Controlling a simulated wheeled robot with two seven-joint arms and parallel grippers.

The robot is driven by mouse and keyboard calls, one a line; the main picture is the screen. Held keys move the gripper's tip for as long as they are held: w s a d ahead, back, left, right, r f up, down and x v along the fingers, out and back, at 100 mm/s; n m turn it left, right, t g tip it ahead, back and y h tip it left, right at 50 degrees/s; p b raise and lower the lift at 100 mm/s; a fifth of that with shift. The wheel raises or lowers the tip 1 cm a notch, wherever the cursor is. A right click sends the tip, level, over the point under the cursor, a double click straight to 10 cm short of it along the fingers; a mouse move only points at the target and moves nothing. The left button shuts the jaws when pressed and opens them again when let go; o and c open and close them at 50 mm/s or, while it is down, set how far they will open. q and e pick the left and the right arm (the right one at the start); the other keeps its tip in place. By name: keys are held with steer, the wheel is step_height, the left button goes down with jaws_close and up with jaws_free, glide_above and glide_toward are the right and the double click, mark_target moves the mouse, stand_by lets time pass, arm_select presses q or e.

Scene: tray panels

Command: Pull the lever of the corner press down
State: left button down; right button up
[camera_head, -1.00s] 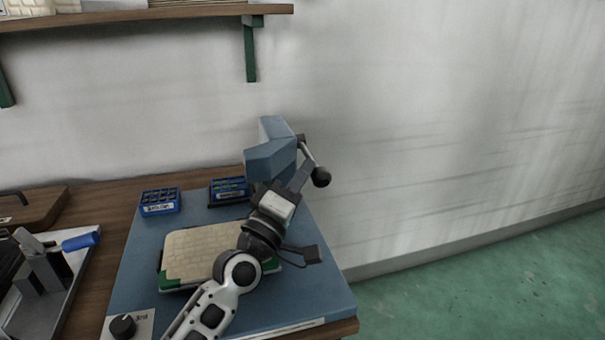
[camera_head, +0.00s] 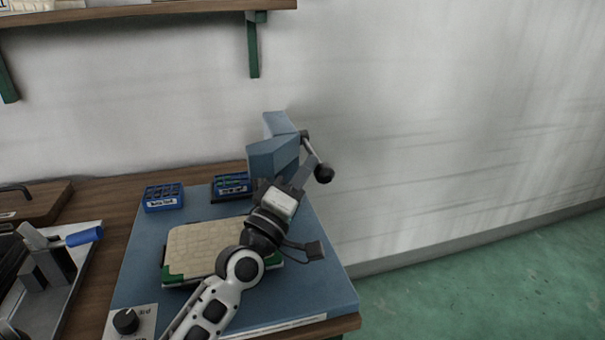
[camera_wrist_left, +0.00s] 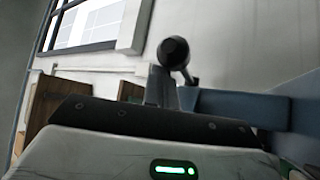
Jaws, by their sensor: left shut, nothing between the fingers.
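The blue-grey corner press (camera_head: 272,158) stands at the back right corner of the blue mat, against the wall. Its lever (camera_head: 311,149) slopes down to the right and ends in a black ball knob (camera_head: 324,173). My left gripper (camera_head: 306,172) is shut and empty, just left of the knob; I cannot tell whether it touches. In the left wrist view the knob (camera_wrist_left: 173,52) shows above the dark gripper body, with the blue press (camera_wrist_left: 242,106) at right. My arm hides the press's lower part. My right gripper is not in view.
Two blue bins (camera_head: 162,198) (camera_head: 231,184) stand left of the press. A cream panel in a green-cornered tray (camera_head: 174,276) lies under my left arm. A dial (camera_head: 126,321) sits at the mat's front left. A shelf (camera_head: 150,12) hangs above. Right of the table is open floor.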

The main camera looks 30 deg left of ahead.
arm_select(q)
steer(key=b+v, duration=0.2)
steer(key=v, duration=0.9)
steer(key=shift+s+f+b, duration=0.2)
steer(key=shift+s+b, duration=0.1)
steer(key=shift+b, duration=0.1)
steer(key=shift+s, duration=0.15)
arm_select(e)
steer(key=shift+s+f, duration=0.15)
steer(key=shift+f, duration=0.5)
arm_select(q)
steer(key=shift+s, duration=0.1)
